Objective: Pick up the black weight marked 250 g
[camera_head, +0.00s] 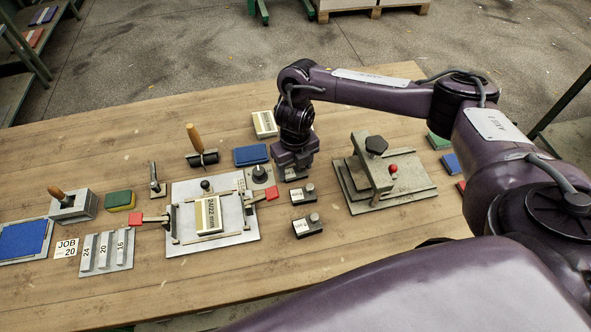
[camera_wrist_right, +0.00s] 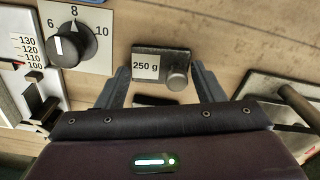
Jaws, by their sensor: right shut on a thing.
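The black weight marked 250 g (camera_wrist_right: 147,67) is a dark block with a white label and a round grey knob. In the right wrist view it lies between the two fingers of my right gripper (camera_wrist_right: 162,78), which is shut on it. In the head view my right gripper (camera_head: 295,168) points down at the table behind two other black weights, and it mostly hides the held weight. I cannot tell whether the weight is clear of the tabletop. My left gripper is out of view.
Two black weights (camera_head: 303,194) (camera_head: 308,225) stand just in front. A dial plate (camera_head: 260,184) and a grey fixture (camera_head: 240,237) are to the left, a blue block (camera_head: 251,155) behind left. A clamp press (camera_head: 405,192) stands to the right. The front right tabletop is fairly clear.

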